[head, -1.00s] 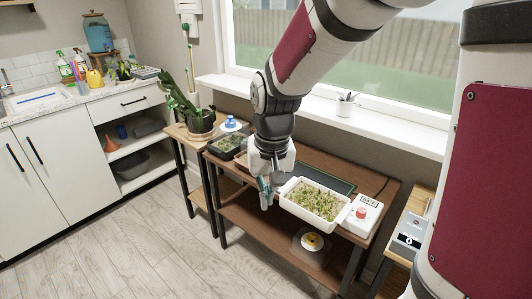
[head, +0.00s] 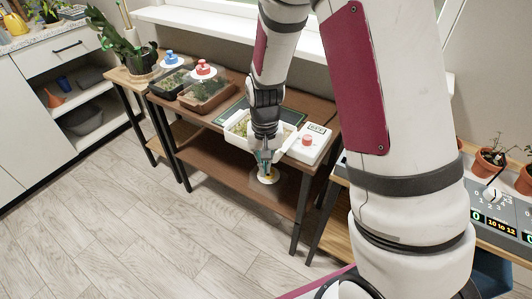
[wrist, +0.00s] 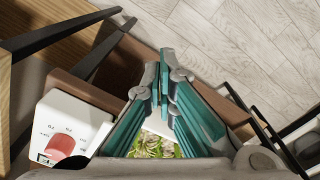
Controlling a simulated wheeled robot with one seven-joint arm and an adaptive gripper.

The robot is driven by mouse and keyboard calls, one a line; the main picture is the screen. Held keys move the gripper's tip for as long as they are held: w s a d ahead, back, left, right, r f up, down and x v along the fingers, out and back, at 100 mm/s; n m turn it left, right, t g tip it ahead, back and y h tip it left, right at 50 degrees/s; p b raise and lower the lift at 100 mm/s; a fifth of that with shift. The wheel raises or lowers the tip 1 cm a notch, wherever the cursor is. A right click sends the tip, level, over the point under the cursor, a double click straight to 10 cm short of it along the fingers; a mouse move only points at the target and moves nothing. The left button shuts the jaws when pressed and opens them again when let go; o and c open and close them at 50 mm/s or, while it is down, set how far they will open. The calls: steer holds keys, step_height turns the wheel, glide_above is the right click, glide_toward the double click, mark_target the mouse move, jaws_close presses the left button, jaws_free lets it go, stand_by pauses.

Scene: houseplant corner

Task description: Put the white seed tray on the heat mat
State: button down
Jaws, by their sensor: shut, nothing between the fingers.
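The white seed tray (head: 229,130), full of green sprouts, sits near the front of the brown bench, partly hidden behind my arm. The dark green heat mat (head: 232,112) shows behind it; I cannot tell whether the tray's back part overlaps the mat. My gripper (head: 265,171) points down at the bench's front edge, before the tray's right part. In the wrist view its teal fingers (wrist: 162,88) are together and empty, with the sprouts of the tray (wrist: 157,146) below and behind them.
A white box with a red knob (head: 307,141) stands right of the tray. Two dark trays with blue-knobbed (head: 171,57) and red-knobbed (head: 203,68) lids stand left. A plant bench with a control panel (head: 497,219) is at right.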

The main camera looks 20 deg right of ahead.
steer(key=shift+w+d+f, duration=0.2)
steer(key=shift+w+f, duration=0.05)
steer(key=shift+w, duration=0.4)
steer(key=shift+w+d+f, duration=0.2)
steer(key=shift+w+f, duration=0.05)
steer(key=shift+w, duration=0.4)
steer(key=shift+w+d+f, duration=0.2)
steer(key=shift+w+f, duration=0.05)
steer(key=shift+w, duration=0.4)
